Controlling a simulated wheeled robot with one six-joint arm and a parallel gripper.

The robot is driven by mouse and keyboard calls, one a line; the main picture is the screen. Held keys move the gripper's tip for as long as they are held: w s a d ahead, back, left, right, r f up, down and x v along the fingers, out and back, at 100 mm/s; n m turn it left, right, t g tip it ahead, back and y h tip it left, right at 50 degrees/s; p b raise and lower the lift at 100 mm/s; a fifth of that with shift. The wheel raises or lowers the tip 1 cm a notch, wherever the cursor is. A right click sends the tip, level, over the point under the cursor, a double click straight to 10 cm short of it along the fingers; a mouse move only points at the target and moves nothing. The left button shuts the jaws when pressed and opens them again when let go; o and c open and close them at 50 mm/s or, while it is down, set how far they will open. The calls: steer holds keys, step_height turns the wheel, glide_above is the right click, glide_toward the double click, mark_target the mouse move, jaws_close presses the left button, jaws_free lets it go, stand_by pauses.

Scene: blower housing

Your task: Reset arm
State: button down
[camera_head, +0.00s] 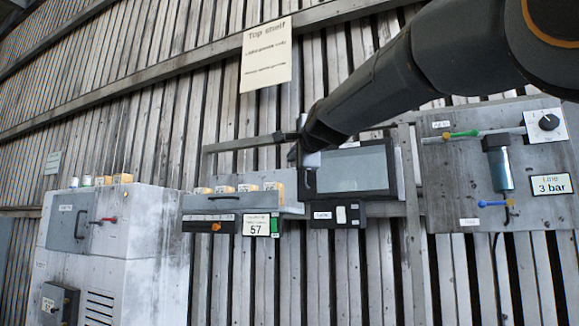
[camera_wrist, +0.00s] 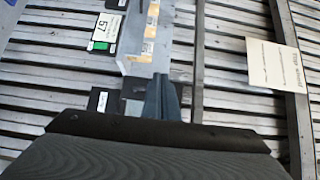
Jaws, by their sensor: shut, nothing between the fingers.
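My gripper (camera_wrist: 161,88) shows in the wrist view with its fingers together and nothing between them. In the head view my dark arm reaches in from the upper right and ends in front of the wall, by the left side of a box with a grey window (camera_head: 355,171). The fingertips are hard to make out there.
A white cabinet (camera_head: 140,235) stands left. A paper notice (camera_head: 266,55) hangs above.

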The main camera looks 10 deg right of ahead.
steer(key=shift+f, duration=0.1)
step_height(320, 180, down, 30)
steer(key=d+n+g+h+b, duration=0.1)
steer(key=d+n+g, duration=0.1)
steer(key=n+g, duration=0.35)
steer(key=s+d+f+n+g+b, duration=0.15)
steer(key=s+f, duration=0.35)
steer(key=f, duration=0.6)
steer(key=s+f+n+g, duration=0.3)
steer(key=s+f, duration=0.1)
steer(key=f, duration=0.6)
steer(key=s+d+f+n+g, duration=0.1)
steer(key=s+f+n+g, duration=0.2)
steer(key=s+f, duration=0.7)
steer(key=s+d+f+n+g+h+b, duration=0.1)
steer(key=s+f+n+g, duration=0.2)
steer(key=s+f, duration=0.8)
steer(key=shift+s+d+f+n, duration=0.2)
steer(key=shift+s+d+n, duration=0.15)
steer(key=shift+s, duration=0.8)
